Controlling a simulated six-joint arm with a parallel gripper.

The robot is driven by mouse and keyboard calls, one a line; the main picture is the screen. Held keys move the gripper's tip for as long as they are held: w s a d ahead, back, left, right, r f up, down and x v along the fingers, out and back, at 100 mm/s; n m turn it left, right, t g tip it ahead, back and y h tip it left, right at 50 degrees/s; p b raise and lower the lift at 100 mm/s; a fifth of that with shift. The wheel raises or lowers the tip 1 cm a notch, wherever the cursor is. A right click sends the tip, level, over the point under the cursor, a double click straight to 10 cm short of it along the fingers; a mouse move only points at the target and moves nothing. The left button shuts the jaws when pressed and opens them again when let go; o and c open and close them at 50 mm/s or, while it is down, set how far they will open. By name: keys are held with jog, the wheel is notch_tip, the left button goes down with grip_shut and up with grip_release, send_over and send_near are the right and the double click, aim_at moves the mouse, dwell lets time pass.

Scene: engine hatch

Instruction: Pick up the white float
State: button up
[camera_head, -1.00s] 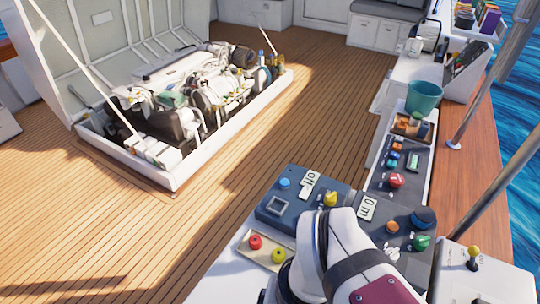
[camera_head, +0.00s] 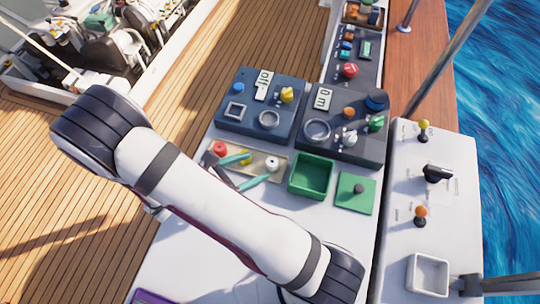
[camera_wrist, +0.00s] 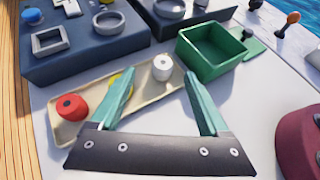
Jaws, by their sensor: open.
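The white float (camera_wrist: 162,67) is a small short cylinder with a dark hole in its top. It stands at the right end of a shallow beige tray (camera_wrist: 60,130) and also shows in the head view (camera_head: 271,164). My gripper (camera_wrist: 159,77) has two teal fingers spread open and empty, pointing at the float. In the wrist view the float appears between the fingertips, slightly beyond them, nearer the right one; contact cannot be told. In the head view, my gripper (camera_head: 259,166) is over the tray. A red float (camera_wrist: 71,107) and a yellow float (camera_wrist: 121,82), partly hidden by the left finger, share the tray.
An open green box (camera_head: 311,176) stands just right of the tray, with its green knobbed lid (camera_head: 356,193) beside it. Dark control panels (camera_head: 258,104) with knobs and dials lie behind the tray. A lever console (camera_head: 430,190) stands at the right.

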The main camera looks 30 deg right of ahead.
aim_at(271, 162)
jog(key=x, duration=0.7)
jog(key=shift+s+d+f, duration=0.15)
jog(key=shift+s+d, duration=0.1)
grip_shut()
